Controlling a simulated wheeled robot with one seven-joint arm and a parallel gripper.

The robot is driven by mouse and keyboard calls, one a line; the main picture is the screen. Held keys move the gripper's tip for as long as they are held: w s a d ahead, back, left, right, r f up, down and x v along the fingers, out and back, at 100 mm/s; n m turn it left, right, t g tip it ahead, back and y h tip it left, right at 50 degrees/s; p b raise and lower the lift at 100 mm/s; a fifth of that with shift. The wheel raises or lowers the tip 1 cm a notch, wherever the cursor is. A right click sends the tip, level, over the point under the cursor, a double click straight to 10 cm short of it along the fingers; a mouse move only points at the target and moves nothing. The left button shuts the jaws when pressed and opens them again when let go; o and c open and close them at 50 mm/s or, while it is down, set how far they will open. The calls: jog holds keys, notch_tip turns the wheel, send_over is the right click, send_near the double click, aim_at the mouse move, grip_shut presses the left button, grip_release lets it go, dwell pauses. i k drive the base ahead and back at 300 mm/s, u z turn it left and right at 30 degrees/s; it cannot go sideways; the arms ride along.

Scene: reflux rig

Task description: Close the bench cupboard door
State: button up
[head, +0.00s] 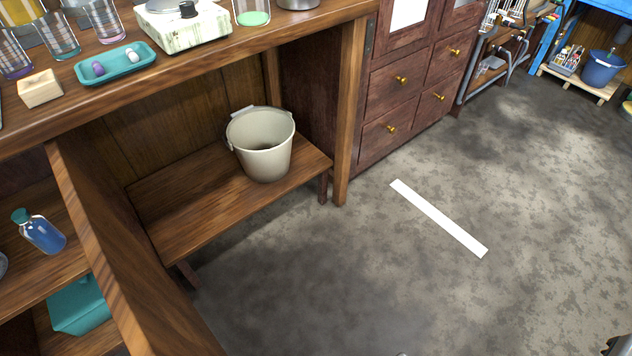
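The bench cupboard is at the left under the bench, and its inside shows. A blue bottle with a teal cap (40,232) stands on its upper shelf (38,275), and a teal box (80,306) sits lower. A wooden upright panel (125,265) runs along the cupboard's right side and out of the bottom of the picture. I cannot tell whether it is the open door or the side wall. No handle shows. My gripper is not recognisable in view.
Right of the panel, a grey bucket (262,145) stands on a low wooden shelf (205,205). The bench top (200,55) holds glasses, a teal tray (116,64) and a wooden block (39,88). The floor ahead is open, with a white strip (438,218).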

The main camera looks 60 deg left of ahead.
aim_at(153, 315)
jog(key=i, duration=0.7)
jog(key=u, duration=3.65)
jog(key=k, duration=0.3)
jog(key=u, duration=0.15)
